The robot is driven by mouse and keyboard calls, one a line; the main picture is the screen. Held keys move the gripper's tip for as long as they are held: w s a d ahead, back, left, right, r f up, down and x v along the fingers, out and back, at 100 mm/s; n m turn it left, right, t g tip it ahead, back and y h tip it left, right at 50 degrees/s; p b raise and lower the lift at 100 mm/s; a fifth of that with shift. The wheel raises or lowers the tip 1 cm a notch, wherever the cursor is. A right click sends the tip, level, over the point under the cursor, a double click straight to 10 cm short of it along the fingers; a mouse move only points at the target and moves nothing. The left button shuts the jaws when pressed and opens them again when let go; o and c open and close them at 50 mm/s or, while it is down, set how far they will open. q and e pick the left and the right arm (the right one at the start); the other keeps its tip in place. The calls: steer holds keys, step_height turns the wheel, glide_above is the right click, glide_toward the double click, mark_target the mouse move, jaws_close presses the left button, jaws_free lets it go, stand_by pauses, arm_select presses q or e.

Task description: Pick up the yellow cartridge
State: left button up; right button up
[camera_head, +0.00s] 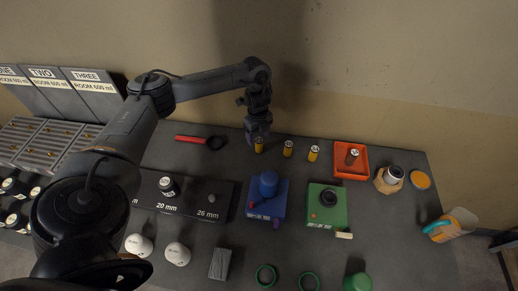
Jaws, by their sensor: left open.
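Three small yellow cartridges with dark tops stand in a row at the back of the dark table: a left one (259,147), a middle one (288,150) and a right one (313,155). My left gripper (258,138) points down at the left cartridge, directly at or just above its top. Its jaws are open, but the fingers are small and dark, so I cannot tell whether they surround the cartridge or touch it. My right gripper is not in view.
An orange-red tray (345,175) holding a dark-topped piece stands right of the cartridges. A red-handled tool (190,139) lies to their left. Blue (269,205) and green (325,215) devices stand in front. The wall is close behind.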

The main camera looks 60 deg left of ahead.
mark_target(259, 140)
arm_select(q)
steer(key=shift+w+a+f, duration=0.1)
steer(key=shift+w+f, duration=0.05)
steer(key=shift+f, duration=1.35)
steer(key=shift+w+a+f, duration=0.1)
steer(key=shift+f, duration=1.4)
steer(key=c, duration=1.1)
